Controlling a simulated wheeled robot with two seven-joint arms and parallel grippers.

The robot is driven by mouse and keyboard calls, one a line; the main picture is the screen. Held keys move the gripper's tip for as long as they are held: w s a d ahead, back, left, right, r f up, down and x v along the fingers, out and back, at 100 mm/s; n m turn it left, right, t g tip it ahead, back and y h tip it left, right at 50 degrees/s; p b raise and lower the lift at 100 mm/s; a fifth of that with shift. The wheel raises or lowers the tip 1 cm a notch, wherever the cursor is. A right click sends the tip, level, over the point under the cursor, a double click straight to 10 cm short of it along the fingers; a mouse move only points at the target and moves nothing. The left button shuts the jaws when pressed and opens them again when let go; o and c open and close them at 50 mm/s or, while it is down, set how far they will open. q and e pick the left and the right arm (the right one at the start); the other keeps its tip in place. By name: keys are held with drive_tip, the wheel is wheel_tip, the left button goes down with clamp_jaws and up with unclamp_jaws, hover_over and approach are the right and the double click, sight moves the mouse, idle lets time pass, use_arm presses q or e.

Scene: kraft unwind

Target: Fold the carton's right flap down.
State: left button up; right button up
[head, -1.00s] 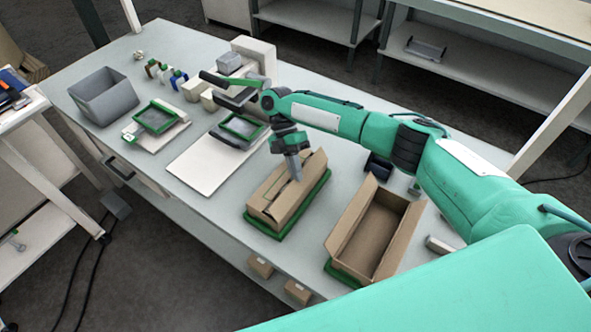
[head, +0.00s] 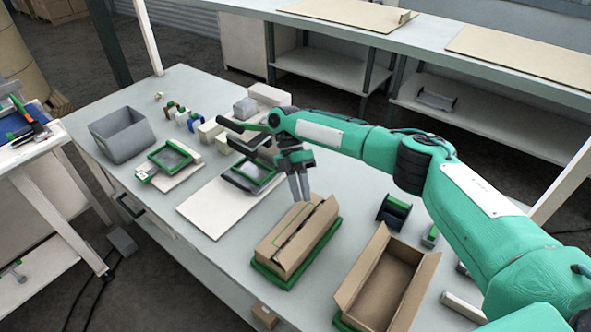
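A brown carton (head: 284,259) sits in a green-edged tray (head: 267,281) near the front of the table. Its long top flaps lie over most of the opening, with a narrow dark gap between them. The right flap (head: 312,228) looks slightly raised along that gap; its exact angle is hard to tell. My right gripper (head: 301,197) is above the carton's far end, pointing down, its two fingers close together with nothing seen between them. I cannot tell whether the tips touch the carton. My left gripper is out of view.
A second carton (head: 385,285) stands open and empty to the right. A white board (head: 210,217), a dark green-framed tray (head: 250,176), a grey bin (head: 122,137) and a dark spool (head: 394,212) are also on the table. My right arm spans above the table's right side.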

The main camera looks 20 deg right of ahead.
drive_tip(key=v, duration=0.6)
drive_tip(key=shift+r, duration=0.15)
drive_tip(key=shift+w, duration=0.1)
